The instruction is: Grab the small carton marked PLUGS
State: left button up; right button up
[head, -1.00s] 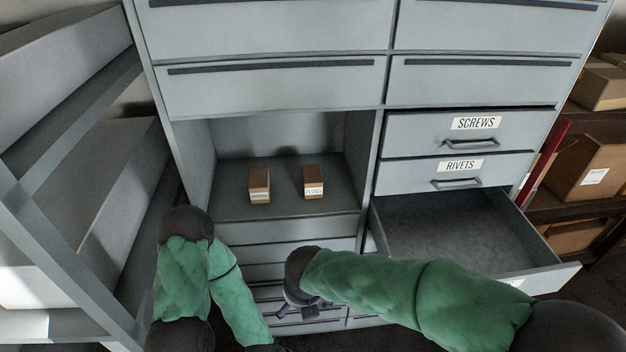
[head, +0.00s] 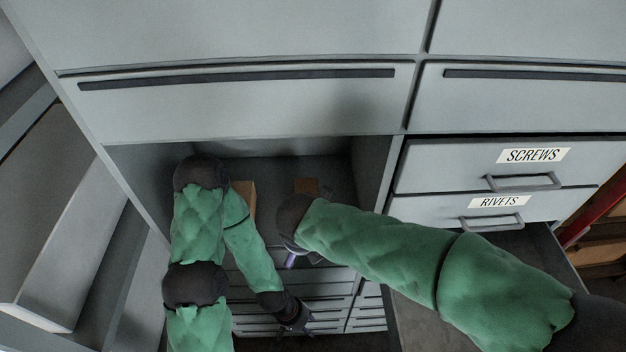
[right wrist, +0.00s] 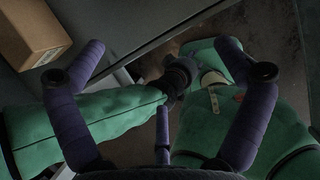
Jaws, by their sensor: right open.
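Two small brown cartons stand in the open compartment. The right carton (head: 306,186) carried the PLUGS label a second ago; its front is now hidden behind my right wrist. The left carton (head: 246,198) is partly covered by my left arm. My right gripper (head: 292,258) shows only as a bit of purple below the wrist, in front of the compartment. In the right wrist view the right gripper (right wrist: 162,48) is open and empty. A carton (right wrist: 28,35) lies beyond its left finger, its label unreadable. My left gripper (head: 295,318) hangs low before the lower drawers, its jaws unclear.
The SCREWS drawer (head: 522,166) and RIVETS drawer (head: 492,209) are at the right. Below them an open drawer (head: 420,322) sticks out under my right arm. The compartment's right wall (head: 374,165) and the upper drawers (head: 240,105) bound the space.

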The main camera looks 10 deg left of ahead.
aim_at(302, 185)
jog(key=w+a, duration=0.1)
jog(key=w, duration=0.2)
jog(key=w+a+b, duration=0.1)
jog(key=w, duration=0.3)
jog(key=w+a+b, duration=0.1)
jog(key=w, duration=0.3)
jog(key=shift+w+a, duration=0.1)
jog(key=shift+w, duration=0.15)
jog(key=b+x, duration=0.2)
jog(key=x, duration=0.3)
jog(key=shift+w, duration=0.1)
jog(key=shift+r, duration=0.1)
jog(key=c, duration=1.2)
